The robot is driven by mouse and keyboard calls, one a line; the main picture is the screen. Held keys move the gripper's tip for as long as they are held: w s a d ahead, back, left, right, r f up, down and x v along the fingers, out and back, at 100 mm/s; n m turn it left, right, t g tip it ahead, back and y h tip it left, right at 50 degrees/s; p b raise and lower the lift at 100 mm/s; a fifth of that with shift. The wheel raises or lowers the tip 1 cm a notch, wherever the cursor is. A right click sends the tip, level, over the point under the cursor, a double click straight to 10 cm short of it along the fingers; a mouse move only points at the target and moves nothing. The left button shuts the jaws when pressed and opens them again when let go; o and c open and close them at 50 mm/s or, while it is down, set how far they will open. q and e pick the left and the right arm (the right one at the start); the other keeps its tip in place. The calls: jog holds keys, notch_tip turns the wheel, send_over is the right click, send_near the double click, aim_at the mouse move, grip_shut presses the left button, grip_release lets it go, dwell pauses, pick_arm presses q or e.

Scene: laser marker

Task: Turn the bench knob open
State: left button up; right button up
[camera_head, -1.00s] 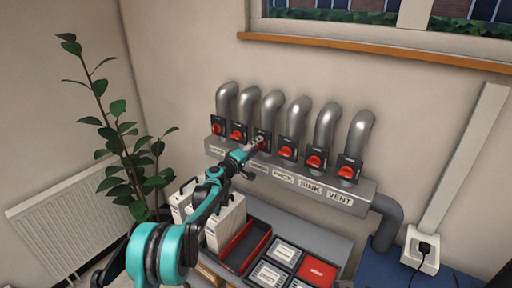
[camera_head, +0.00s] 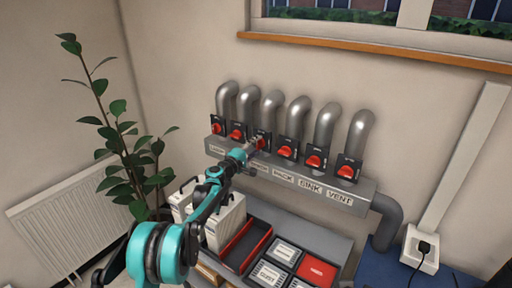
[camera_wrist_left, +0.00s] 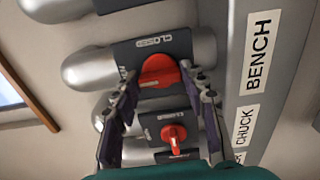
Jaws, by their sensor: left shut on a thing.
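The bench knob (camera_wrist_left: 159,70) is red and sits on a dark plate with partly visible "CLO..." lettering, level with the white BENCH label (camera_wrist_left: 258,50) in the left wrist view. My left gripper (camera_wrist_left: 160,85) has its two fingers on either side of this knob and is shut on it. In the head view the left gripper (camera_head: 254,145) reaches the third knob from the left, and hides part of it. How far the knob is turned is hard to tell. My right gripper is in neither view.
Another red knob (camera_wrist_left: 173,135) sits close beside, level with the CHUCK label (camera_wrist_left: 243,125). Several grey pipes with red knobs stand along a grey ledge (camera_head: 350,192) on the wall.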

pick_arm(q)
jog(key=o, duration=1.2)
jog(key=shift+c, duration=0.2)
jog(key=v, duration=1.2)
